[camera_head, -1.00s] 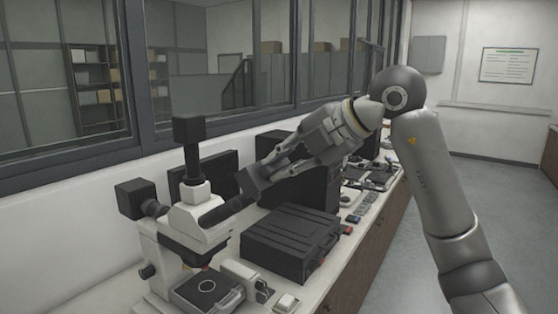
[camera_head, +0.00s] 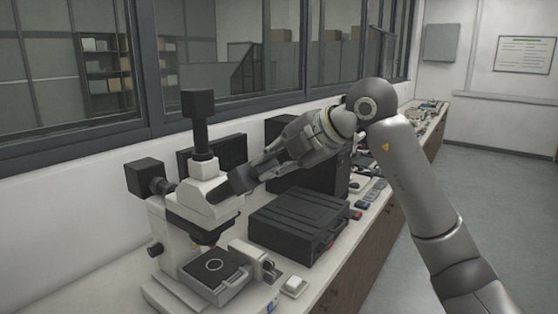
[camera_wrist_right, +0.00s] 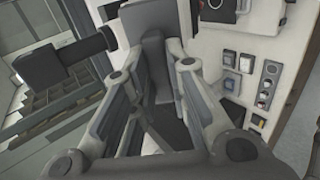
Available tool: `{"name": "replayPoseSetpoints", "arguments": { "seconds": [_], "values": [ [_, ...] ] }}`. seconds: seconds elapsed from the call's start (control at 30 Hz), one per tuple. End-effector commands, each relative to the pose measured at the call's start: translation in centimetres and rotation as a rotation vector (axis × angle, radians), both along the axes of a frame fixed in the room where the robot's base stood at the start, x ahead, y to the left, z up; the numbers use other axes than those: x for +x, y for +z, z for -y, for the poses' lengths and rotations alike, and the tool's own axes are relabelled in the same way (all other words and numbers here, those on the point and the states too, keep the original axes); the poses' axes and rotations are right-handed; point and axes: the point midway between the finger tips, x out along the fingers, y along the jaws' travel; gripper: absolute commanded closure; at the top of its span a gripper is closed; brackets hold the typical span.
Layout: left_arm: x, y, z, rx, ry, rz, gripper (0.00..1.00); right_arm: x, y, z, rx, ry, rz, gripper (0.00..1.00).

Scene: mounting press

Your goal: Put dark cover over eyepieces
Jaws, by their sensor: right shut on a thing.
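The white microscope (camera_head: 208,192) stands on the bench at the left. Its eyepiece tubes point toward my right gripper (camera_head: 262,172). The gripper is shut on the dark cover (camera_head: 240,180), which is at the eyepiece end of the head. The cover and arm hide the eyepieces, so I cannot tell how far the cover encloses them. In the right wrist view the dark cover (camera_wrist_right: 166,62) sits between the fingers, in line with the microscope head. My left gripper is not in view.
A black case (camera_head: 298,226) lies on the bench right of the microscope, below my gripper. A black camera (camera_head: 197,103) rises from the microscope top, and another dark block (camera_head: 146,177) sticks out left. A window runs behind the bench.

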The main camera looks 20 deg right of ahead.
Motion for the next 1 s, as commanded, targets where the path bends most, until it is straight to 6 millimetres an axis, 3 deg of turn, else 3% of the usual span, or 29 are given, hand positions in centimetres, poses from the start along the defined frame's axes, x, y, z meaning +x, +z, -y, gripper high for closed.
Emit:
{"name": "replayPoseSetpoints", "arguments": {
  "seconds": [1.0],
  "values": [
    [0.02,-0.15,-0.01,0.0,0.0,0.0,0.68,0.97,-0.88,-0.77,0.0,0.0,0.0,1.0]
  ]
}}
